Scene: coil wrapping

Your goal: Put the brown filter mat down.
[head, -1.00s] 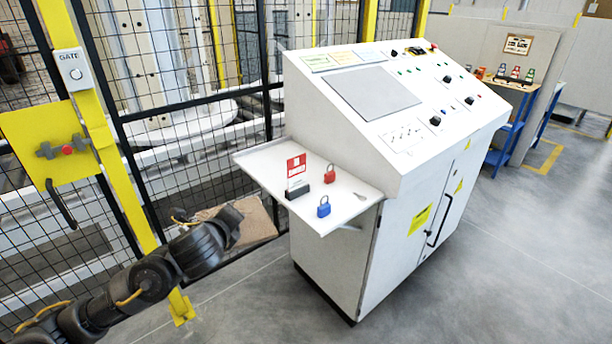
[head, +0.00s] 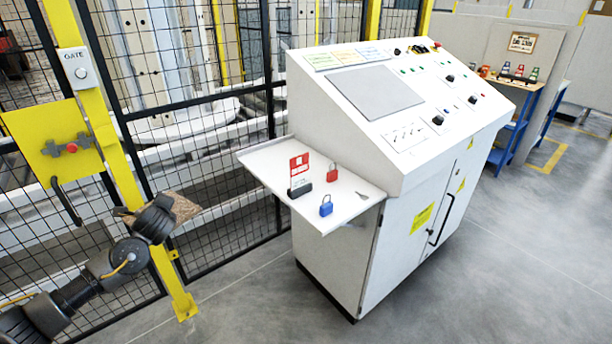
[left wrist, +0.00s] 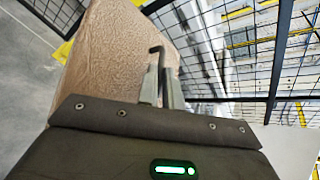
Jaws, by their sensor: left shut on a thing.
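The brown filter mat (head: 184,207) is a flat, tan, textured piece at the left of the head view, held in the air in front of the mesh fence. It shows at a slant there, partly hidden behind my left wrist. In the left wrist view the mat (left wrist: 112,55) spreads up and left from my gripper. My left gripper (left wrist: 160,80) is shut on the mat near its edge. In the head view my left gripper's fingers are hidden behind the wrist. My right gripper is in neither view.
A yellow post (head: 128,190) with a gate switch stands close by my left arm, beside black mesh fencing (head: 215,190). A white console (head: 420,190) with a side shelf (head: 262,160) holding padlocks and a small red sign stands to the right. Grey floor (head: 235,300) in front is clear.

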